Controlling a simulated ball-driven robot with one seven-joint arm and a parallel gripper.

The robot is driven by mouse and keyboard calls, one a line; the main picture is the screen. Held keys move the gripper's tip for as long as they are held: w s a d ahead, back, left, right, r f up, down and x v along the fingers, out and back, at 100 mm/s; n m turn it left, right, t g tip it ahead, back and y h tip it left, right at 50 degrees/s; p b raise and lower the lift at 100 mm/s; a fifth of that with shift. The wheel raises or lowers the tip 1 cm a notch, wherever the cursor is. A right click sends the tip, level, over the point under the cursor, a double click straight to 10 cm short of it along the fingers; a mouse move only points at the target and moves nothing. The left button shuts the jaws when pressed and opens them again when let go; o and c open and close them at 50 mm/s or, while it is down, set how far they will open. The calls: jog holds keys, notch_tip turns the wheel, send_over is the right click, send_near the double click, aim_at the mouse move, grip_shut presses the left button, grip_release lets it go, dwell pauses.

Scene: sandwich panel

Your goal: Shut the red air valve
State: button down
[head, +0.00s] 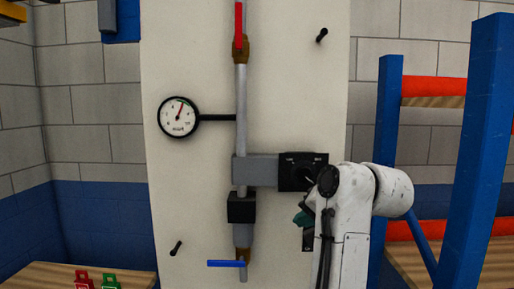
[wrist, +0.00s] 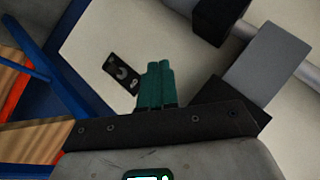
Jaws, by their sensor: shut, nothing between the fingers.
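The red air valve's lever (head: 239,22) is at the top of the pipe in the head view. It stands upright, in line with the vertical pipe, above a brass valve body (head: 240,48); its top is cut off by the frame edge. My gripper (head: 302,218) is low and to the right of the pipe, well below and apart from the red lever. Its teal fingers are partly hidden by my white arm. In the wrist view the fingers (wrist: 157,74) are together and hold nothing. The red lever does not show in the wrist view.
A blue lever (head: 226,263) lies level at the pipe's bottom. A gauge (head: 178,117) sticks out left, and a grey block with a black box (head: 290,172) sticks out right. Pegs (head: 321,35) stand on the panel. A blue rack (head: 478,150) is at right.

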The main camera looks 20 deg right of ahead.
jog(key=s+r+m+t+y+p, duration=0.1)
jog(key=s+r+m+t+y, duration=0.1)
jog(key=r, duration=1.9)
jog(key=s+a+r+m+t+y+p, duration=0.1)
jog(key=r+m+t+y+p, duration=0.1)
jog(key=r, duration=2)
jog(key=shift+s+r+t+y, duration=0.15)
jog(key=shift+s+t+y, duration=0.25)
jog(key=shift+t+y, duration=0.35)
jog(key=shift+w+a, duration=0.1)
jog(key=shift+a, duration=0.05)
jog(key=p, duration=0.5)
send_near(239, 27)
jog(key=w+d+r, duration=0.3)
jog(key=w, duration=0.2)
jog(key=shift+w+a+f+p, duration=0.15)
jog(key=shift+w+a+p, duration=0.1)
jog(key=shift+a, duration=0.45)
jog(key=shift+w+a+f+p, duration=0.1)
jog(key=shift+w+a+p, duration=0.15)
jog(key=shift+a, duration=0.4)
jog(key=shift+w+a+f+p, duration=0.15)
jog(key=shift+w+a, duration=0.1)
jog(key=shift+a, duration=0.45)
